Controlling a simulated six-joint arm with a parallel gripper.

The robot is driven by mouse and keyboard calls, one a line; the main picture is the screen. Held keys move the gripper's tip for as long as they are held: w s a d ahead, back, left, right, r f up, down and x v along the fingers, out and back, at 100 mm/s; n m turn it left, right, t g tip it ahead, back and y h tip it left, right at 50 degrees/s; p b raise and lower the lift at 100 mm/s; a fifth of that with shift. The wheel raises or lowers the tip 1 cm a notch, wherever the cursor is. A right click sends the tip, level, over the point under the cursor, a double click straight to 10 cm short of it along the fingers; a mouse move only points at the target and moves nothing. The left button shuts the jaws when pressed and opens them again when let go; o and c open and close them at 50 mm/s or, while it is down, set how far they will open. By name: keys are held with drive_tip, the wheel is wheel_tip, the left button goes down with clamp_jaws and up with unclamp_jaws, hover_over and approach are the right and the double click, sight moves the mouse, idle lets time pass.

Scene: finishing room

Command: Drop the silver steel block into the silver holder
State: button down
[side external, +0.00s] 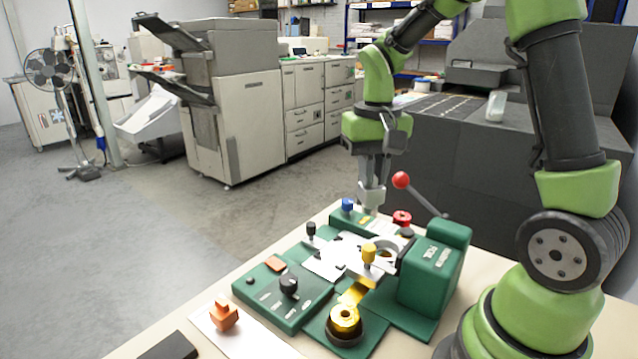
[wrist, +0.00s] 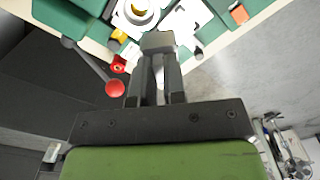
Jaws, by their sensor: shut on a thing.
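My gripper (side external: 373,183) points down above the back part of the green machine. It is shut on the silver steel block (side external: 371,198), which hangs below the fingertips, clear of the machine. In the wrist view the block (wrist: 158,42) sits at the ends of the fingers. A pale silver ring-shaped part (side external: 386,251), which looks like the silver holder, lies on the machine to the front right of the block.
A red-ball lever (side external: 401,180) rises close right of my gripper. A green housing (side external: 432,275) is at right. An orange piece (side external: 224,314) lies at the front left.

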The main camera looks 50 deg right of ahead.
wheel_tip(320, 180, down, 11)
drive_tip(key=s+d+m, duration=0.1)
drive_tip(key=s+d, duration=0.1)
drive_tip(key=shift+s+d, duration=0.2)
drive_tip(key=shift+d, duration=0.2)
idle(0.3)
drive_tip(key=shift+f, duration=0.55)
idle(1.3)
drive_tip(key=c, duration=1.5)
unclamp_jaws()
drive_tip(key=shift+o, duration=0.2)
wheel_tip(320, 180, up, 11)
